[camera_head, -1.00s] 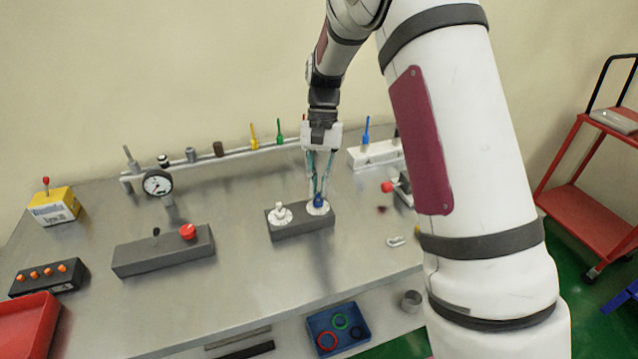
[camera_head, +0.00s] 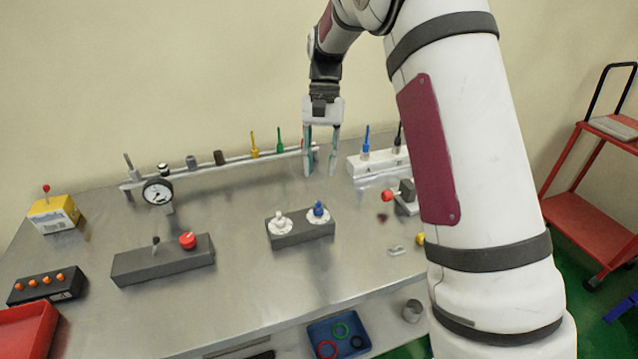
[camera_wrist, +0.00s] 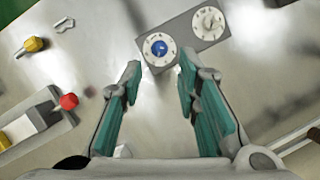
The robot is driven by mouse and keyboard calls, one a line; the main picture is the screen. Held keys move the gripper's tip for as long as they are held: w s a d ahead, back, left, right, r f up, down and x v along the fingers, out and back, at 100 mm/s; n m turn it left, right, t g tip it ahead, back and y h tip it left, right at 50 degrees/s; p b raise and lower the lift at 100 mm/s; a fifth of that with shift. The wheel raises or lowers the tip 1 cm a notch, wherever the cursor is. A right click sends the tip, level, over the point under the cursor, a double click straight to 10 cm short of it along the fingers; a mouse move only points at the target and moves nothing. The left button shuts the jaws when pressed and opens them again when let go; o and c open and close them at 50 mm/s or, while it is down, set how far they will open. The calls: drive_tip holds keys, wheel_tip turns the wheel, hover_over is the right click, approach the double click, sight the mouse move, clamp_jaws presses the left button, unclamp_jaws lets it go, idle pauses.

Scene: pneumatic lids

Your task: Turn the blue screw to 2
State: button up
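The blue screw (camera_head: 318,210) stands on a white numbered dial at the right end of a dark grey block (camera_head: 302,233). In the wrist view the blue screw (camera_wrist: 159,48) shows from above on its dial, beyond the fingertips. The numbers are too small to read surely. A white screw (camera_head: 280,222) stands on a second dial on the same block. My gripper (camera_head: 321,172) is above and behind the block, pointing down, apart from the screw. In the wrist view my gripper (camera_wrist: 157,75) has its teal-padded fingers spread with nothing between them.
A grey box with a red button (camera_head: 187,240) is left of the block. A pressure gauge (camera_head: 158,191) and a rail with coloured pegs run along the back. A white holder (camera_head: 378,164) and a red-knobbed device (camera_head: 388,196) stand at right. Bare table surrounds the block.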

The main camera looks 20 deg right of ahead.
drive_tip(key=shift+v, duration=2.7)
drive_tip(key=s+a+r+n+t+h, duration=0.1)
drive_tip(key=s+r+t, duration=0.1)
drive_tip(key=s+r, duration=0.4)
drive_tip(key=s+a+r+n+t, duration=0.15)
drive_tip(key=s+r, duration=0.25)
drive_tip(key=s, duration=0.5)
drive_tip(key=s+f+n+t, duration=0.1)
drive_tip(key=s+t, duration=0.1)
drive_tip(key=s, duration=0.6)
drive_tip(key=s+f+n+t+h, duration=0.1)
drive_tip(key=s+f+n+t, duration=0.1)
drive_tip(key=s, duration=0.5)
drive_tip(key=shift+s+f+t, duration=0.25)
drive_tip(key=shift+s+t, duration=0.15)
drive_tip(key=shift+t, duration=0.15)
drive_tip(key=shift+d, duration=0.1)
